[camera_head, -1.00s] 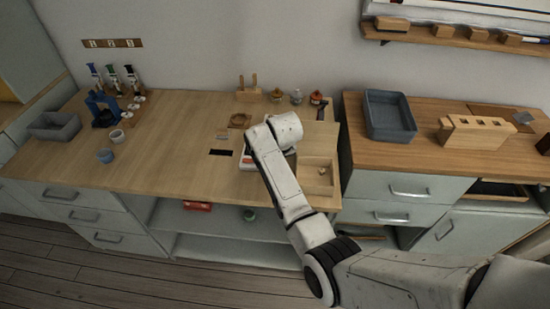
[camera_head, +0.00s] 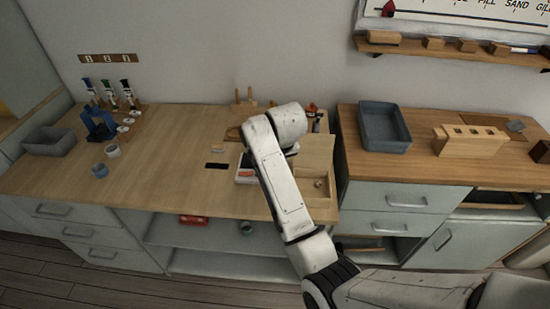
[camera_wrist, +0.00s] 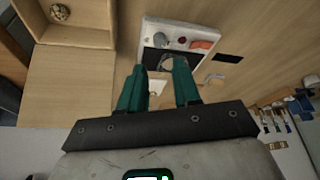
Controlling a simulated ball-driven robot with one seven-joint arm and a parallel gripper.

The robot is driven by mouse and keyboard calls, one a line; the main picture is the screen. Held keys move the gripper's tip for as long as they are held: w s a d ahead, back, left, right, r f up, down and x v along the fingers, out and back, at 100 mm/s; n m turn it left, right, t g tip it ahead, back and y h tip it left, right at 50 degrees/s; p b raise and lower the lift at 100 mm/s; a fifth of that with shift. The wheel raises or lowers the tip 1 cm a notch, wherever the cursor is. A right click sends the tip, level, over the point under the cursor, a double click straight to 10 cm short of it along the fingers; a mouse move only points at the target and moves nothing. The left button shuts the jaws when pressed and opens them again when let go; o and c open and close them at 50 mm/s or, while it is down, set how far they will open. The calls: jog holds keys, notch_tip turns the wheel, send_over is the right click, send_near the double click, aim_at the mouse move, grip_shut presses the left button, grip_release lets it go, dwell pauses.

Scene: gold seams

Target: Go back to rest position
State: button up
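My gripper (camera_wrist: 161,70) shows in the wrist view with two teal fingers apart, and nothing is clearly held between them. Its fingertips point toward a white tray (camera_wrist: 205,32) with a red piece and round dark parts, above the wooden worktop. A small pale piece (camera_wrist: 157,87) shows in the gap between the fingers; I cannot tell its height. In the head view my white arm reaches over the worktop (camera_head: 160,180) and hides the gripper. The white tray (camera_head: 243,175) shows partly beside my forearm.
A wooden box (camera_head: 318,188) with a small round object inside lies right of my forearm. Behind stands a two-pronged wooden stand (camera_head: 243,102). A grey bin (camera_head: 385,128) and slotted wooden block (camera_head: 468,141) stand on the right counter. The worktop's left middle is mostly clear.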

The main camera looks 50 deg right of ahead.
jog(key=shift+s+a+r, duration=0.1)
jog(key=shift+s+r, duration=0.15)
jog(key=shift+r, duration=0.4)
